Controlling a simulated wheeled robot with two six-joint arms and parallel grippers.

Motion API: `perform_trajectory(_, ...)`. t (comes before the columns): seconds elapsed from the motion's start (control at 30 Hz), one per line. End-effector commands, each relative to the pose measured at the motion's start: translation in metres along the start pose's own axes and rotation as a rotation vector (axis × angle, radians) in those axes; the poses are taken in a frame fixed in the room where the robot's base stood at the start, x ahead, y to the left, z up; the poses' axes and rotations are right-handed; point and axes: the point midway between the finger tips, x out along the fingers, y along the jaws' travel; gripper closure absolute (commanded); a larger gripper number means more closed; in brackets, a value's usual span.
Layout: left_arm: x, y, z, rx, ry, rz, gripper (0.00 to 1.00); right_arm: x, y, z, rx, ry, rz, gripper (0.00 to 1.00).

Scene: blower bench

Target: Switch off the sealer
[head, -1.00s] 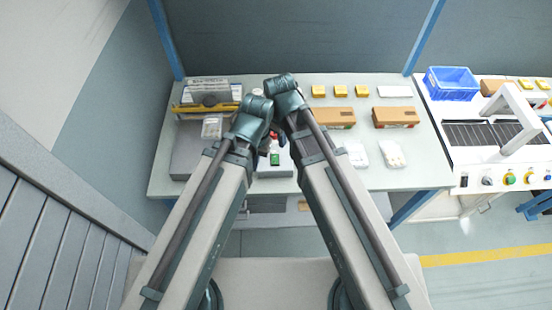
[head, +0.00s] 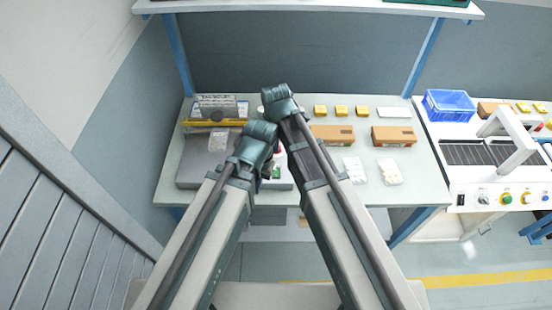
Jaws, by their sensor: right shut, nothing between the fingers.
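A grey sealer (head: 197,165) with a yellow bar (head: 213,123) across its back stands at the left end of the bench. A clear packet (head: 218,139) lies on it. A small green part (head: 276,172) shows at its right side, mostly hidden behind my wrists; I cannot tell whether a switch is on or off. My right gripper (head: 271,163) is a dark shape beside that green part, partly covered by my arms. It is shut and empty. My left arm bends in front of the sealer's right side, and its fingers are hidden.
Brown boxes (head: 394,136), yellow blocks (head: 341,110) and white packets (head: 389,172) stand on the right half of the bench (head: 420,185). A white conveyor machine (head: 470,178) with coloured knobs and a blue crate (head: 450,109) is at the far right.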

Motion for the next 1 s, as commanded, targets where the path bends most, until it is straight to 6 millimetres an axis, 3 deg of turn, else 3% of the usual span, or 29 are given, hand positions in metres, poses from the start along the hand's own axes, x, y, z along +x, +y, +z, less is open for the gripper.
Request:
perform_trajectory(0.27,0.021,0.002,-0.001,0.001,0.000,0.000,1.00,0.022,0.000,0.000,0.001,0.000,0.000,1.00)
perform_trajectory(1.0,0.123,0.012,-0.007,0.000,0.000,0.000,1.00,0.125,0.000,0.000,0.002,0.000,0.000,1.00)
